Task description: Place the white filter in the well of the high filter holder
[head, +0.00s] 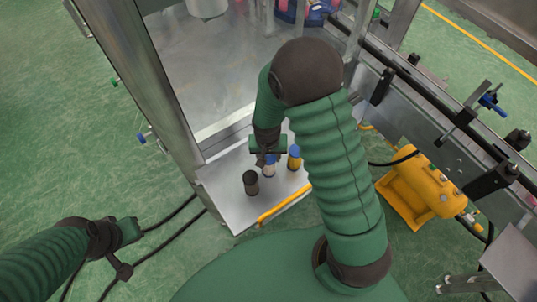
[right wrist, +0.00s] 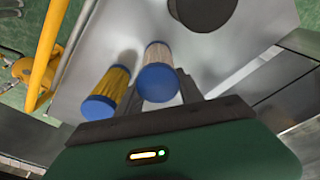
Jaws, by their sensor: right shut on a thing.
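The white filter (head: 269,171), pleated with blue ends, stands on the metal shelf under my right gripper (head: 266,158). In the right wrist view the white filter (right wrist: 157,55) sits between the fingers of my right gripper (right wrist: 160,92), which is shut on it. A dark round cylinder (head: 251,183) stands beside it, to the left and nearer in the head view; its top also shows in the right wrist view (right wrist: 202,10). I cannot tell if this is the high filter holder. My left gripper (head: 129,231) is at the lower left, away from the shelf; its jaws are unclear.
A yellow filter (head: 294,160) with blue ends stands close to the right of the white one. A yellow rail (head: 284,205) runs along the shelf's edge. The metal shelf (head: 225,200) is bare left of the cylinder. A yellow machine (head: 425,185) stands on the right.

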